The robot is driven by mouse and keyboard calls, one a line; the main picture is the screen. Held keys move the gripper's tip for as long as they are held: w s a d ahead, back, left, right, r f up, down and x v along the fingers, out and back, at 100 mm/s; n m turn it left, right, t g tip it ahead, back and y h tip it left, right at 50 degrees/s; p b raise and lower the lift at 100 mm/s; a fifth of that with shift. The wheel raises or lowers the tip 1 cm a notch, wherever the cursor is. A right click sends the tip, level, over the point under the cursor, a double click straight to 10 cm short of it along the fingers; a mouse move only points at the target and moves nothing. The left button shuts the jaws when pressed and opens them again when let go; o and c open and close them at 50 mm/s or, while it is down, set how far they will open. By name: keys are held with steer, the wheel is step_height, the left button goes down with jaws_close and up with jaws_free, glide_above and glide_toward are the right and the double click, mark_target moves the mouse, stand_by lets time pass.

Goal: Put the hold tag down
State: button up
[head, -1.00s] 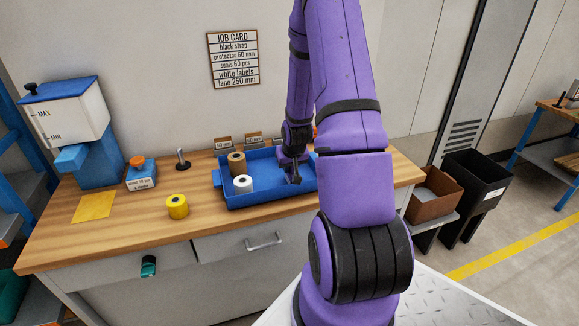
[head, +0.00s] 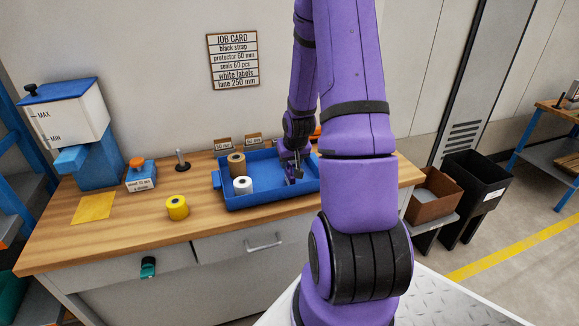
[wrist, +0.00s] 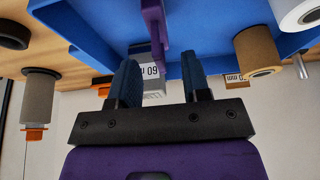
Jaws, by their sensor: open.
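My gripper (head: 292,178) is at the right part of the blue tray (head: 255,200) on the workbench. In the wrist view my gripper's two dark fingers (wrist: 162,80) stand apart. A slim purple piece (wrist: 153,30) shows between and beyond the fingertips, against the blue tray. I cannot tell if it is the hold tag or if it touches a finger. No tag can be made out clearly in the head view, where my arm hides part of the tray's right side.
In the tray stand a tan roll (head: 237,162) and a white roll (head: 243,185). A yellow roll (head: 177,207) and a yellow sheet (head: 94,206) lie on the bench (head: 130,225). A "60 mm" box (wrist: 150,72) stands beyond the tray. The front left bench top is mostly clear.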

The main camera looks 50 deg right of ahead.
steer(key=s+a+r+n, duration=0.2)
steer(key=a+r, duration=0.7)
steer(key=r, duration=0.3)
steer(key=s+a+r+n, duration=0.1)
steer(key=s+a+r, duration=0.1)
steer(key=a+r, duration=0.85)
steer(key=s+a+r+n+t+y, duration=0.1)
steer(key=s+a+r+n+y, duration=0.1)
steer(key=s+a+r, duration=0.8)
steer(key=s+n, duration=0.1)
steer(key=s, duration=0.2)
steer(key=shift+s+a+r, duration=0.25)
steer(key=shift+a+r, duration=0.05)
steer(key=shift+a, duration=0.1)
